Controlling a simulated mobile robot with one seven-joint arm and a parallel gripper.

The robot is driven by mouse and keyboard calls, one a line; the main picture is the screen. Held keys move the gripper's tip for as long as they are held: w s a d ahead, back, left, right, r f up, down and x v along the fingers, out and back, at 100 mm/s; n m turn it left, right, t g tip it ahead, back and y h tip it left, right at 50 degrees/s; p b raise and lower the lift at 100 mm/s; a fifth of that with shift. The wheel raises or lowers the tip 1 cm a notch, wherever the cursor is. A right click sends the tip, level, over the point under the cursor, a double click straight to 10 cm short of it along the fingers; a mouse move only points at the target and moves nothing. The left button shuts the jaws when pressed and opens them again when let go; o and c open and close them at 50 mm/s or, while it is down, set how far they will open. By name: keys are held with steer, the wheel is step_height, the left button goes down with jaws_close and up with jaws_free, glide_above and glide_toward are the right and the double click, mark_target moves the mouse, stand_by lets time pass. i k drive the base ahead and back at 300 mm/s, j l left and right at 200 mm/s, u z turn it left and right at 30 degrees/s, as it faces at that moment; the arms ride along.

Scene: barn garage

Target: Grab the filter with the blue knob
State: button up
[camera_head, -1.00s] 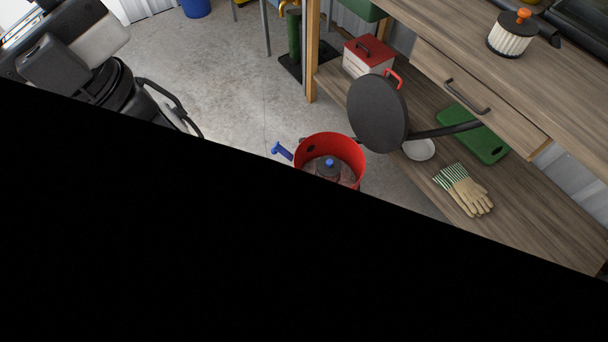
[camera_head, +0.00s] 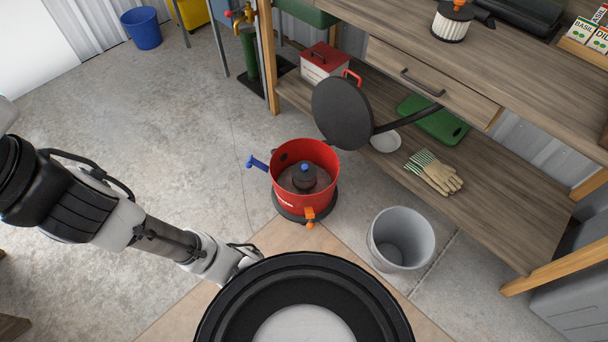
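A dark filter with a blue knob (camera_head: 304,167) on top stands inside an open red canister (camera_head: 318,151) on the floor. The canister's walls hide the filter's lower part. The canister has a blue latch (camera_head: 257,163) on its left and an orange latch (camera_head: 310,214) at its front. A second filter, white and pleated with an orange knob (camera_head: 451,27), stands on the workbench top. My arm reaches in from the left, left of and nearer than the canister. Its visible part ends beside a round black part at the bottom; I see no gripper fingers.
A round black lid (camera_head: 342,113) with a red handle is by the canister's back right. A grey bucket (camera_head: 401,239) stands to the right. The workbench's lower shelf (camera_head: 490,205) holds gloves (camera_head: 435,172), a green board (camera_head: 433,120) and a red-lidded box (camera_head: 322,63). Floor on the left is clear.

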mark_target(304, 172)
steer(key=i+j+z, duration=0.15)
steer(key=z, duration=0.85)
steer(key=i+j+z, duration=0.1)
steer(key=j+z, duration=0.9)
steer(key=j, duration=2.3)
